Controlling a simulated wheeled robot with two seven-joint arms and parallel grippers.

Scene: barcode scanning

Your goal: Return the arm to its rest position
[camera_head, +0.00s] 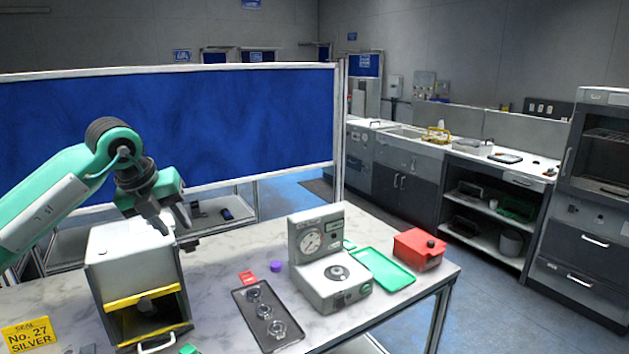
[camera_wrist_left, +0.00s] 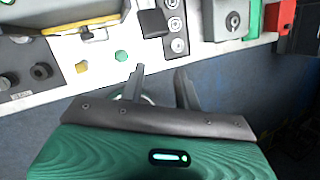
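My left arm comes in from the left in the head view. My left gripper (camera_head: 172,222) points down over the back right part of a white box with yellow trim (camera_head: 125,253). Its two dark fingers stand apart with nothing seen held between them. In the left wrist view the fingers (camera_wrist_left: 160,88) are also apart, over the blue floor at the table's edge. I cannot tell whether the gripper touches the box. My right gripper is in neither view.
On the marble table (camera_head: 225,262) are a dark tray with round parts (camera_head: 247,308), a dial gauge device (camera_head: 325,264), a green tray (camera_head: 388,272), a red box (camera_head: 419,250), a purple cap (camera_head: 276,266) and a yellow sign (camera_head: 30,335). A blue partition (camera_head: 240,115) stands behind.

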